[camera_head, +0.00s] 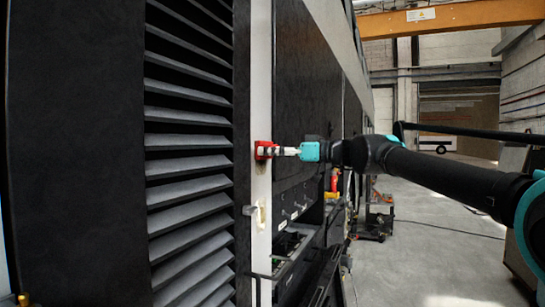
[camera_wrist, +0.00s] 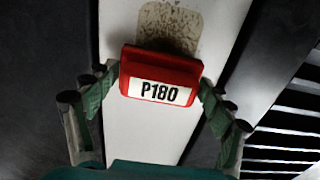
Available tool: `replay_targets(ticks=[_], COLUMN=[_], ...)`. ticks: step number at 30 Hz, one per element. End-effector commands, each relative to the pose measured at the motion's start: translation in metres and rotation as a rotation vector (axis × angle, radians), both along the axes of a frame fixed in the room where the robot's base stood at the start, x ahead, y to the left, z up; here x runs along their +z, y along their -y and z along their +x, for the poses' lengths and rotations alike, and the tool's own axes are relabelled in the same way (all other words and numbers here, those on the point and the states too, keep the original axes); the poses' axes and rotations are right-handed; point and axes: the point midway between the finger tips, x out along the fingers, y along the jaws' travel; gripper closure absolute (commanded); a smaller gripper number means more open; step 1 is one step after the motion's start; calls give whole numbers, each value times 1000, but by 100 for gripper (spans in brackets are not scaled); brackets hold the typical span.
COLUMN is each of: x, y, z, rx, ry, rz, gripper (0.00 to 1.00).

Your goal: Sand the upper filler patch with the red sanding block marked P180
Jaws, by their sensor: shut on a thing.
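The red sanding block (camera_head: 263,150) is held in my gripper (camera_head: 283,151) against or just off the pale upright strip. In the wrist view the block (camera_wrist: 160,65) shows its white P180 label facing me, with the fingers of my gripper (camera_wrist: 158,100) on both sides of it. A brownish, speckled filler patch (camera_wrist: 168,24) on the strip shows beyond the block, which hides its lower part. I cannot tell whether the block touches the patch. In the head view this patch is mostly hidden. A cream-coloured patch (camera_head: 260,216) shows lower on the strip.
The pale strip (camera_head: 261,185) runs between a dark louvred panel (camera_head: 188,150) at left and dark body panels (camera_head: 305,90) at right. A small grey piece (camera_head: 248,210) juts out beside the lower patch. Open grey floor (camera_head: 430,240) lies at right.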

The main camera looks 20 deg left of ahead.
Motion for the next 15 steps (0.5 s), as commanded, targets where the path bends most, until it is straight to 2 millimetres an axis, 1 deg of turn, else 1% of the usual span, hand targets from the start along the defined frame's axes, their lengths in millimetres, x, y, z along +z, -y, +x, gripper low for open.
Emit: replay_targets(ticks=[10,15], x=[27,34], y=[1,1], z=[0,0], rx=[1,1], ry=[0,0], rz=[1,1], gripper=[42,42])
